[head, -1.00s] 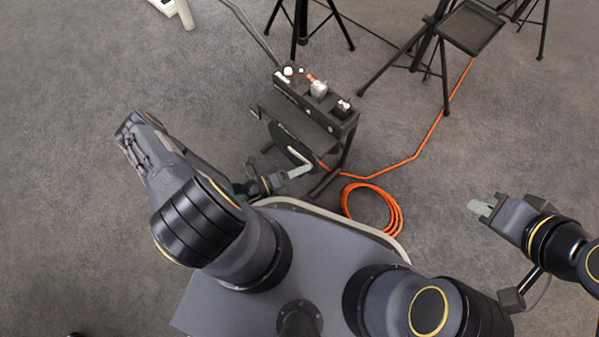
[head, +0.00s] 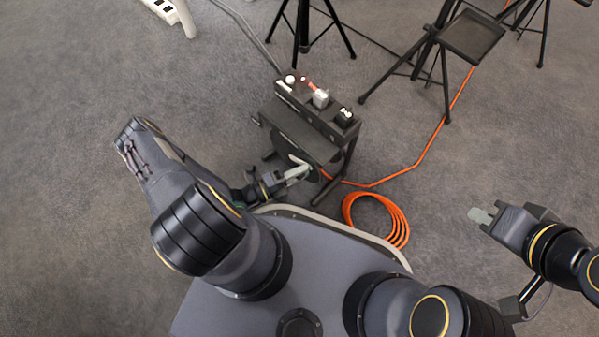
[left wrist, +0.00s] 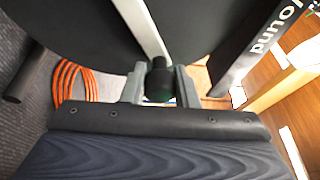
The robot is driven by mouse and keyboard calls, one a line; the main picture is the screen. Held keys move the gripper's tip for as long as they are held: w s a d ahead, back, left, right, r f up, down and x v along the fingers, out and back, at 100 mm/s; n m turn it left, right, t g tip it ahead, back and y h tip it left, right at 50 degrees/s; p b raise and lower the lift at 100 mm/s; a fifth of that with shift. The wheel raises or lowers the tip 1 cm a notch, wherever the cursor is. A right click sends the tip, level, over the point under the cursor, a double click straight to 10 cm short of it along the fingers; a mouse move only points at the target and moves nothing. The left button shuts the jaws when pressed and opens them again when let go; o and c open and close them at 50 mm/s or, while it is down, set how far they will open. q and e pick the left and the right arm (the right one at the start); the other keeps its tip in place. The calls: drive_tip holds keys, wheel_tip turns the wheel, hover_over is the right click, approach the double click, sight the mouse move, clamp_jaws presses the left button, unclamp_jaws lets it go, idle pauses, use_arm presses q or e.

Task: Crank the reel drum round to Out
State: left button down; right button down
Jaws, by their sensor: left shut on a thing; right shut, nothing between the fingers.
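The reel drum (left wrist: 80,30) is a large dark disc with a pale crank bar (left wrist: 147,28) across its face in the left wrist view. In the head view its black stand (head: 345,155) stands just ahead of my base. My left gripper (head: 305,171) reaches to the drum's near side. In the left wrist view, the left gripper's fingers (left wrist: 160,90) are shut on the black crank knob (left wrist: 160,78) at the bar's end. Cut-off white lettering (left wrist: 272,28), seemingly "ound", shows on a dark panel. My right gripper (head: 481,216) is shut and empty, far from the reel.
Orange cable (head: 376,213) lies coiled on the floor right of the stand and runs to the tripods. A tripod tray (head: 471,37) stands at the back right. Open carpet surrounds my right gripper.

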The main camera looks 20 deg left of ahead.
use_arm(q)
drive_tip(key=c, duration=1.1)
unclamp_jaws()
drive_tip(key=shift+a, duration=0.1)
drive_tip(key=p+v, duration=0.2)
drive_tip(key=v, duration=0.5)
drive_tip(key=shift+s+a, duration=0.25)
drive_tip(key=shift+s, duration=0.1)
